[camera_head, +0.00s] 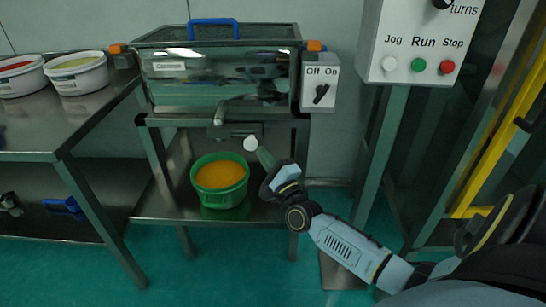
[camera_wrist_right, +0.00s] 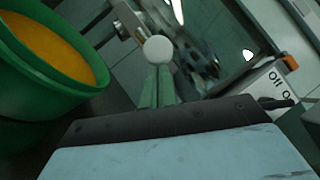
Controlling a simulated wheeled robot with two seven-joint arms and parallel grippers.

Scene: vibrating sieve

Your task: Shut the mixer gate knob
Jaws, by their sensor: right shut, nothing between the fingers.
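The mixer gate knob is a white ball (camera_head: 250,143) on a metal lever below the mixer (camera_head: 215,80). In the right wrist view the white knob (camera_wrist_right: 158,49) shows just beyond the fingertips. My right gripper (camera_head: 262,153) comes up from the lower right, with its tips at the knob. Its slim greenish fingers (camera_wrist_right: 158,80) are together with nothing between them. They touch the knob or sit very close to it; I cannot tell which. My left gripper is not in view.
A green bucket (camera_head: 220,200) of orange material stands on the lower shelf, left of my right gripper. It is also close in the wrist view (camera_wrist_right: 35,90). The Off/On switch box (camera_head: 319,84) is at right of the mixer. White tubs (camera_head: 78,82) stand on the left table.

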